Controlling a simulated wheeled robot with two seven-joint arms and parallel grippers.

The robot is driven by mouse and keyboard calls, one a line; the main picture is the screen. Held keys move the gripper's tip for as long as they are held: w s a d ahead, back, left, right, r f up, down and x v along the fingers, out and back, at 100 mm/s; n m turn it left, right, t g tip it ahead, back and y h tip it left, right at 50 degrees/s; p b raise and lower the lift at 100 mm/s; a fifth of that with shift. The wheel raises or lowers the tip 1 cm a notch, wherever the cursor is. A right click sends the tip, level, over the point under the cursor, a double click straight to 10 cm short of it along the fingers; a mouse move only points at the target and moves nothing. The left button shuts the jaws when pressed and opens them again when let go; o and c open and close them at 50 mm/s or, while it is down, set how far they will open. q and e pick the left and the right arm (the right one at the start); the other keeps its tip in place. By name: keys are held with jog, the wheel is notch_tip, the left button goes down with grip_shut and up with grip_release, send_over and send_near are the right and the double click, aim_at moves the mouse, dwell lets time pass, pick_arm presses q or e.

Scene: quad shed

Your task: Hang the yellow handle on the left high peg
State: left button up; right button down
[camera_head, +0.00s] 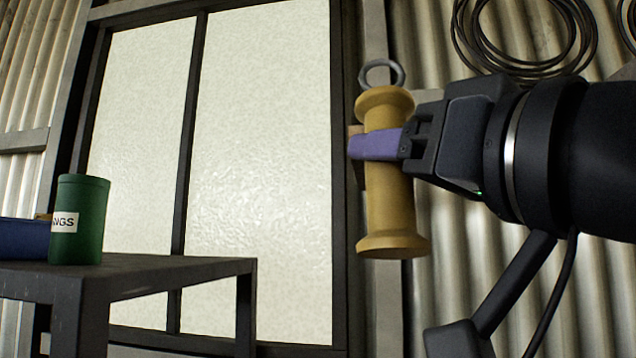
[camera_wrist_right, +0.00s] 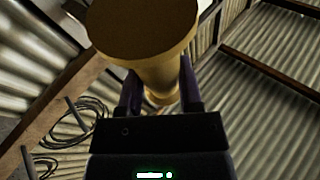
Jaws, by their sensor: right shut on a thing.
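The yellow handle (camera_head: 391,205) is a spool-shaped grip with flanged ends and a grey metal ring (camera_head: 381,75) at its top. My right gripper (camera_head: 376,145), with purple fingers, is shut around its upper body and holds it upright in the air. In the right wrist view the handle (camera_wrist_right: 145,35) stands between both fingers, its wide flange nearest the camera. Behind it in the head view is a post beside the window frame. A small brownish piece (camera_head: 355,150) shows beside the fingers, mostly hidden. I cannot make out the left high peg. My left gripper is not in view.
A dark table (camera_head: 150,268) stands at the lower left with a green labelled can (camera_head: 80,220) and a blue object (camera_head: 22,238) on it. A large window (camera_head: 265,170) fills the middle. Black cable coils (camera_head: 520,45) hang on the corrugated wall at the upper right.

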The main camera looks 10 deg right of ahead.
jog(key=w+d+f, duration=0.1)
jog(key=w+d, duration=0.1)
jog(key=w, duration=0.5)
jog(key=shift+w+f, duration=0.2)
jog(key=shift+f, duration=0.05)
dwell(0.6)
jog(key=shift+c, duration=0.9)
grip_release()
